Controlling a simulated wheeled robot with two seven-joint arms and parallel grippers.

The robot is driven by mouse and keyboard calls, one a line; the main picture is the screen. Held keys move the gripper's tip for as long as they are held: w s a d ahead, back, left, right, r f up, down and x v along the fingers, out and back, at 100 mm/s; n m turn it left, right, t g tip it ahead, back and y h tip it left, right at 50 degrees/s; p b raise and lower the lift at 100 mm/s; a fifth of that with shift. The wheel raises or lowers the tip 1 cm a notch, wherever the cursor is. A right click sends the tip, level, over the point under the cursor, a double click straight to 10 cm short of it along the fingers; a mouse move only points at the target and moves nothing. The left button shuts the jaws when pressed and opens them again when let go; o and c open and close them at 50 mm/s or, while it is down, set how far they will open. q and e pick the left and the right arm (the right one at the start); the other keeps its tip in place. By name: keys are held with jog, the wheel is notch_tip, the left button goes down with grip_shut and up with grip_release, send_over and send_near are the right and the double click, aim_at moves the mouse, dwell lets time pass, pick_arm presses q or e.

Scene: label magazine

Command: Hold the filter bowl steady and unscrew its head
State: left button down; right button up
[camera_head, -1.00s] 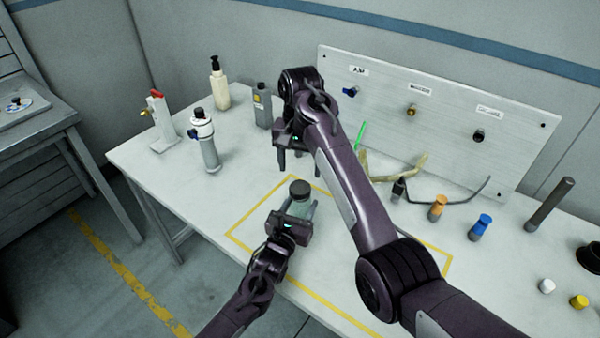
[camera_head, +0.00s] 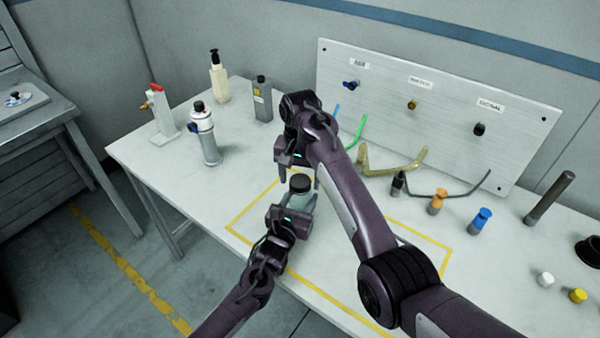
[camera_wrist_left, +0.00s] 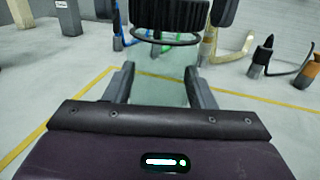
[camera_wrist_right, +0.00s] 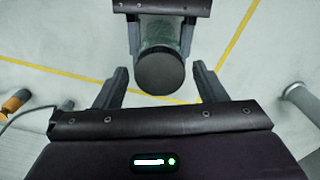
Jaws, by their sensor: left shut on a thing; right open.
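The filter bowl (camera_head: 299,203) is a clear, greenish cylinder standing inside the yellow outline, topped by a dark ribbed head (camera_head: 300,183). My left gripper (camera_head: 294,212) is shut on the bowl; the left wrist view shows its fingers on both sides of the clear wall (camera_wrist_left: 160,92). In the right wrist view the round black head (camera_wrist_right: 160,71) lies between and slightly beyond the spread fingers (camera_wrist_right: 160,85), with gaps on both sides. The bowl's lower part is hidden by my left gripper.
A filter unit (camera_head: 207,140), a red-handled stand (camera_head: 161,115), a cream bottle (camera_head: 218,80) and a grey bottle (camera_head: 262,100) stand at the back left. A panel (camera_head: 440,110) with fittings rises behind.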

jog(key=shift+c, duration=0.5)
jog(key=c, duration=0.9)
jog(key=n, duration=0.3)
jog(key=shift+r, duration=0.1)
jog(key=shift+r, duration=1)
